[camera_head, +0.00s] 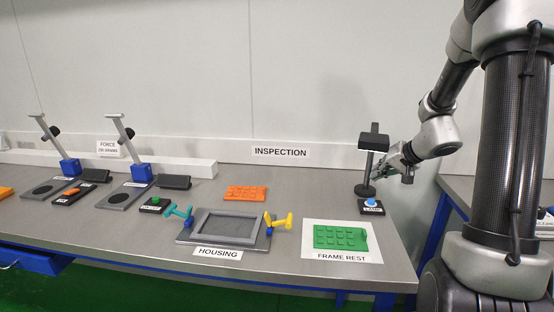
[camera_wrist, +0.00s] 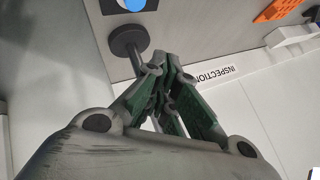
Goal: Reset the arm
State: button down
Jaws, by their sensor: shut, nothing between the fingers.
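My gripper (camera_head: 407,165) is at the right end of the bench, raised above the surface beside the black inspection stand (camera_head: 372,150). In the wrist view my gripper (camera_wrist: 163,62) is shut, its fingertips together with nothing between them. The round base of the stand (camera_wrist: 128,40) shows just past the fingers. I cannot tell whether the gripper touches the stand. The arm reaches in from the right with its elbow bent.
A blue button box (camera_head: 371,206) stands in front of the stand. A green frame (camera_head: 340,237) lies on the white FRAME REST pad (camera_head: 310,252). A grey housing fixture (camera_head: 226,227) has teal and yellow clamps. An orange frame (camera_head: 246,193) lies behind it.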

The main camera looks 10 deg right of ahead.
jog(key=s+a+g+y, duration=0.1)
jog(key=s+a+g, duration=0.2)
jog(key=s, duration=0.5)
jog(key=s+a+g, duration=0.2)
jog(key=s, duration=0.6)
jog(key=s+a+r+n+h, duration=0.3)
jog(key=s+r+n+h, duration=0.1)
jog(key=s+r, duration=0.8)
jog(key=s+n, duration=0.1)
jog(key=s, duration=0.2)
jog(key=shift+r+t, duration=0.35)
jog(key=shift+t, duration=0.05)
